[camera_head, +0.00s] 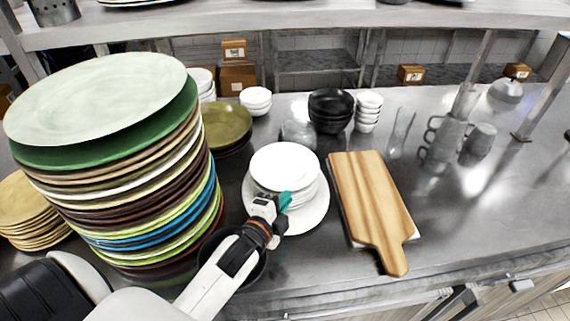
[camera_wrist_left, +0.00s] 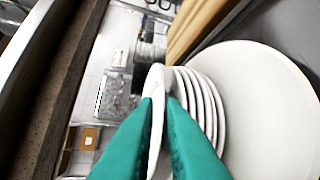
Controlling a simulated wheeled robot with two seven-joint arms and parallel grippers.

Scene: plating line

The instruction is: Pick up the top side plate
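A stack of white side plates (camera_head: 308,195) sits on a larger white plate (camera_head: 310,219) in the middle of the counter. The top side plate (camera_head: 284,164) shows its round face in the head view. In the left wrist view the top side plate (camera_wrist_left: 155,82) is edge-on, with the other side plates (camera_wrist_left: 203,98) beside it and the larger plate (camera_wrist_left: 270,105) at right. My left gripper (camera_head: 284,200) is at the near rim of the stack. Its teal fingers (camera_wrist_left: 160,98) lie on either side of the top plate's rim, closed on it. My right gripper is out of view.
A tall stack of coloured plates (camera_head: 100,100) stands close on the left. A wooden board (camera_head: 370,195) lies right of the side plates. Black bowls (camera_head: 330,110), white bowls (camera_head: 368,110) and a glass bowl (camera_head: 298,133) stand behind. The counter's right front is clear.

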